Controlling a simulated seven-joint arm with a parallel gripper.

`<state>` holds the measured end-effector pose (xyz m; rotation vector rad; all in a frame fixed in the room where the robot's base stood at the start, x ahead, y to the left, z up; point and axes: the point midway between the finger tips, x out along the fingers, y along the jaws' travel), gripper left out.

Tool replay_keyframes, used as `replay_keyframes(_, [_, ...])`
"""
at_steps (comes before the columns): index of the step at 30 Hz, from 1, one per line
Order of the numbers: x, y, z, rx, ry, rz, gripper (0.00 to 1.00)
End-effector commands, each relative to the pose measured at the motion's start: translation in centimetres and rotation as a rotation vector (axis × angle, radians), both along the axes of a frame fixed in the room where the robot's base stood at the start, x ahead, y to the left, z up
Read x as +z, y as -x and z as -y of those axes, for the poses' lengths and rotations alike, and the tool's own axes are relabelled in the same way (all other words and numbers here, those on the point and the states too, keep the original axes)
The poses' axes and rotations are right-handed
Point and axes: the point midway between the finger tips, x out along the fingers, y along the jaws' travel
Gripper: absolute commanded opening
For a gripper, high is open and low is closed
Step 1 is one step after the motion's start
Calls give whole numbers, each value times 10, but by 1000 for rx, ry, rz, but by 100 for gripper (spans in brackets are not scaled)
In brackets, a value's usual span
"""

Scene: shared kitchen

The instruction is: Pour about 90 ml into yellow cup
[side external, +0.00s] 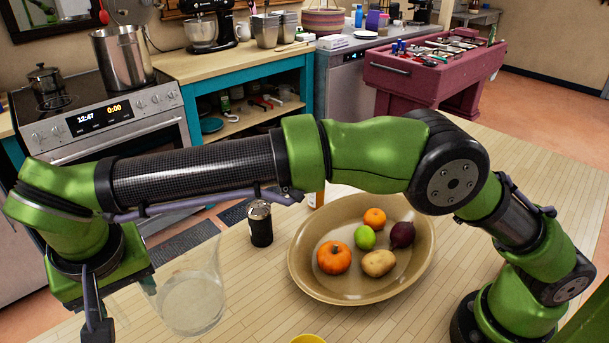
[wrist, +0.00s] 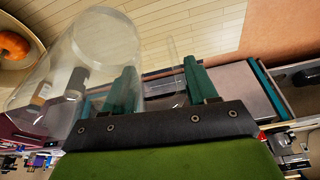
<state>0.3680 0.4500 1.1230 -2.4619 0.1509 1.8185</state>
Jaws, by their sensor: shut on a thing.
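A clear jug (side external: 205,285) is at the lower left of the side view, over the wooden table. A pale round area shows inside it; I cannot tell whether this is liquid or the jug's base. The jug fills the left of the wrist view (wrist: 55,75). My gripper (wrist: 162,78) is shut on the jug at its side, with green fingers around what looks like its clear handle. In the side view my gripper (side external: 97,322) is left of the jug, partly cut off below. Only the rim of the yellow cup (side external: 308,339) shows at the bottom edge, right of the jug.
A wide tan bowl (side external: 302,276) with fruit and vegetables stands right of the jug. A dark shaker (side external: 260,223) stands between them, towards the back. The bare tabletop (side external: 262,290) lies between jug and bowl. A stove (side external: 100,110) is behind.

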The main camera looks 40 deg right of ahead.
Motion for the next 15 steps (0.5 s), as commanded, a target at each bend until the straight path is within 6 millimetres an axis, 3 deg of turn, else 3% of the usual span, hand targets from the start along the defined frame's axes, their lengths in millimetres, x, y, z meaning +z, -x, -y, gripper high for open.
replay_keyframes(7, [-2,80,-24,198,-3,-2,4])
replay_keyframes(15, [-16,181,-35,464,-3,-5,4])
